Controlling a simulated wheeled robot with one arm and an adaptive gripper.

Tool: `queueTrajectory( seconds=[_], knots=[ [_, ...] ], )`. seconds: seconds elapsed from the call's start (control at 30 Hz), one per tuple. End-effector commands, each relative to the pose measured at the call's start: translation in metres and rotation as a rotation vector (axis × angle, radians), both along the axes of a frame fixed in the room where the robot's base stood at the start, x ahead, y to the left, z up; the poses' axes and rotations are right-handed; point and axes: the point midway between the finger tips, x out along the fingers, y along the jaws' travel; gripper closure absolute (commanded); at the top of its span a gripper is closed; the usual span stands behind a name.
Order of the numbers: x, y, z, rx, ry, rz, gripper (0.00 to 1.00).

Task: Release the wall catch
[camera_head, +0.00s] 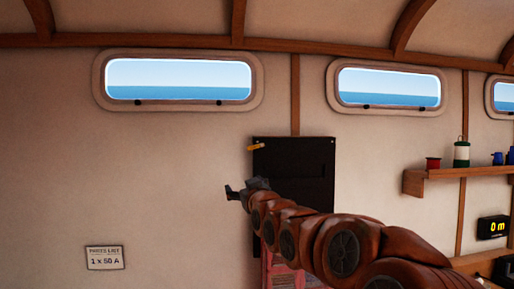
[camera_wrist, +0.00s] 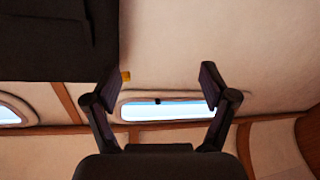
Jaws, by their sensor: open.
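The wall catch, as far as I can tell, is a small yellow-orange bar (camera_head: 256,147) at the top left corner of a black wall panel (camera_head: 318,160). It sticks out left past the panel's edge and lies nearly level. My gripper (camera_head: 234,191) is below and a little left of it, apart from it in the picture. In the wrist view my gripper (camera_wrist: 160,82) is open, with nothing between its fingers. The yellow bar (camera_wrist: 126,76) shows there just beside the left finger, at the corner of the dark panel (camera_wrist: 55,40). My arm hides the panel's lower part.
Windows (camera_head: 180,93) line the wall above. A wooden shelf (camera_head: 465,174) with small containers is at the right, above a display reading 0 m (camera_head: 492,228). A parts list sign (camera_head: 105,258) hangs at lower left. The wall left of my gripper is bare.

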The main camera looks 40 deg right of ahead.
Motion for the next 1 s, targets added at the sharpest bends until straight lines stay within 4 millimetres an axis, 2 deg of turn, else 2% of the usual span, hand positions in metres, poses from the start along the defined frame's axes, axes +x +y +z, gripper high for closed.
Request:
queueTrajectory(
  seconds=[0.03, 0.1, 0.23, 0.37, 0.57, 1.0],
  knots=[
    [-0.001, -0.018, 0.019, -0.025, -0.060, -0.024, 0.16],
    [-0.006, -0.035, 0.041, -0.059, -0.132, -0.049, 0.16],
    [-0.013, -0.051, 0.065, -0.100, -0.211, -0.076, 0.16],
    [-0.015, -0.057, 0.074, -0.115, -0.238, -0.085, 0.16],
    [-0.005, -0.060, 0.078, -0.114, -0.236, -0.084, 0.16],
    [0.038, -0.075, 0.096, -0.112, -0.235, -0.084, 0.16]
  ],
)
